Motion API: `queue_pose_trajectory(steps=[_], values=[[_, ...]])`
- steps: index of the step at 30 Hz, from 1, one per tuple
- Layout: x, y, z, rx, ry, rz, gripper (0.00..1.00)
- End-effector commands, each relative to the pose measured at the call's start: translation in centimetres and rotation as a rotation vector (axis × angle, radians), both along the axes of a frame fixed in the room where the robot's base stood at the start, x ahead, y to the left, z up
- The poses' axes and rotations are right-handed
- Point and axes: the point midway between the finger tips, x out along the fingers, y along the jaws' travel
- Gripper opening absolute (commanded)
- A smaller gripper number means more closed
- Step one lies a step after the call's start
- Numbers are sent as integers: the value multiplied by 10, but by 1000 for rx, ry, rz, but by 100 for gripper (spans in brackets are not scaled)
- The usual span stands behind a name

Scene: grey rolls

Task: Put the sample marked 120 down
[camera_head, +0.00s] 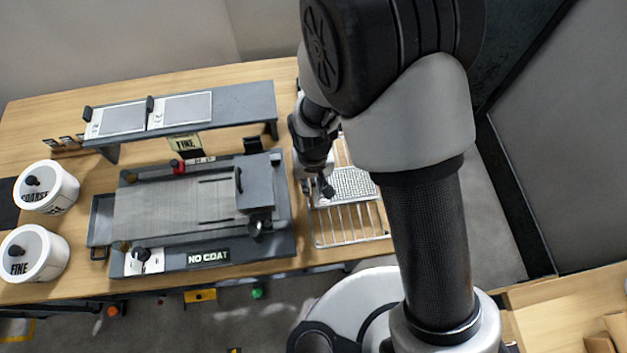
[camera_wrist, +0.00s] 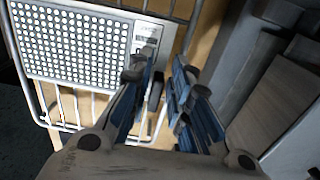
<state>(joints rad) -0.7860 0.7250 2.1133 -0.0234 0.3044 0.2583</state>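A pale perforated sample plate (camera_wrist: 75,42) lies flat on a wire rack at the upper left of the wrist view. It also shows in the head view (camera_head: 352,183), just right of my gripper. Its end near my gripper carries a small label (camera_wrist: 148,36), too small to read, so I cannot confirm 120. My gripper (camera_wrist: 160,68) is open, with a gap between its blue-sided fingers. Its tips are beside the label end of the plate; whether they touch it I cannot tell. In the head view my gripper (camera_head: 319,187) is partly hidden by my wrist.
The wire rack (camera_head: 350,238) has bare bars in front of the plate. Left of it stands a grey coating machine (camera_head: 170,215) with a raised block (camera_head: 256,183). A grey shelf (camera_head: 228,103) stands behind. Two white tubs (camera_head: 66,187) (camera_head: 55,255) stand at far left.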

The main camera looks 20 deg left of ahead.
Motion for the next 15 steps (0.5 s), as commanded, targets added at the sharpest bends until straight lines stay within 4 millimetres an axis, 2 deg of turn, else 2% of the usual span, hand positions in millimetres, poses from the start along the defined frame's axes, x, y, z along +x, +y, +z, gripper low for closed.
queue_pose_trajectory(steps=[3,11,15], values=[[0,0,0,0,0,0,29],[0,0,0,0,0,0,29],[0,0,6,1,-1,0,29]])
